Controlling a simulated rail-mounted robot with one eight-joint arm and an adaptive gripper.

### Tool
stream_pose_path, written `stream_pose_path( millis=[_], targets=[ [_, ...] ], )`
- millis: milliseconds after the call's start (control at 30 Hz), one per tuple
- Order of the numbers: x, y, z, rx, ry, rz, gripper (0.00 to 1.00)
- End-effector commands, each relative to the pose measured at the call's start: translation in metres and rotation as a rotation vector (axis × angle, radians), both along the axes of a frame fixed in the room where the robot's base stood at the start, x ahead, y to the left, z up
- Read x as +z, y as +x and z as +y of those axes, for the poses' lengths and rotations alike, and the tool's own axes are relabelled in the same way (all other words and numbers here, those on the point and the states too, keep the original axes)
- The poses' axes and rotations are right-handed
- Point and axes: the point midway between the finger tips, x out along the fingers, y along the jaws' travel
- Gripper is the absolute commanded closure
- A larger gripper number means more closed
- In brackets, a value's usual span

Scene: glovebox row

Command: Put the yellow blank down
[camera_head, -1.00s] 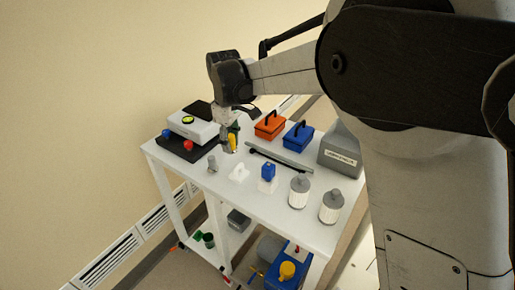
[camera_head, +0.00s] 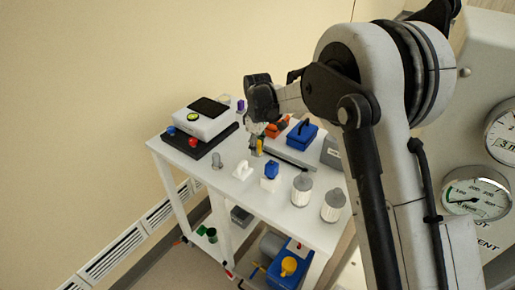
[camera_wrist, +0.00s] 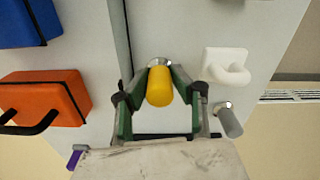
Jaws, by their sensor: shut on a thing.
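The yellow blank (camera_wrist: 159,88) is a rounded yellow cylinder with a pale metal end, held between my gripper's two green-lined fingers in the wrist view. My gripper (camera_wrist: 159,76) is shut on it. In the head view, my gripper (camera_head: 257,149) points down over the white table (camera_head: 228,187), with the yellow blank (camera_head: 259,145) partly showing between its fingers. I cannot tell whether the blank touches the table top.
A white hook-shaped piece (camera_wrist: 226,65) and a grey cylinder (camera_wrist: 229,120) stand close by. An orange case (camera_wrist: 44,97) and blue case (camera_head: 302,134) sit behind a long grey bar (camera_head: 288,155). Two grey-lidded jars (camera_head: 301,189) (camera_head: 333,205) stand at the right. A black-and-white device (camera_head: 200,122) is at left.

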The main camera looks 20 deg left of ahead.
Motion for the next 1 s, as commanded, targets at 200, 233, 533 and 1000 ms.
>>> stream_pose_path(
  millis=[200,233,533,1000],
  targets=[
    [-0.006,0.000,0.000,0.000,0.000,0.000,1.00],
    [-0.006,0.000,0.000,0.000,0.000,0.000,1.00],
    [-0.013,0.000,0.000,0.000,0.000,0.000,1.00],
    [-0.018,0.000,0.000,0.000,0.000,0.000,0.70]
  ],
)
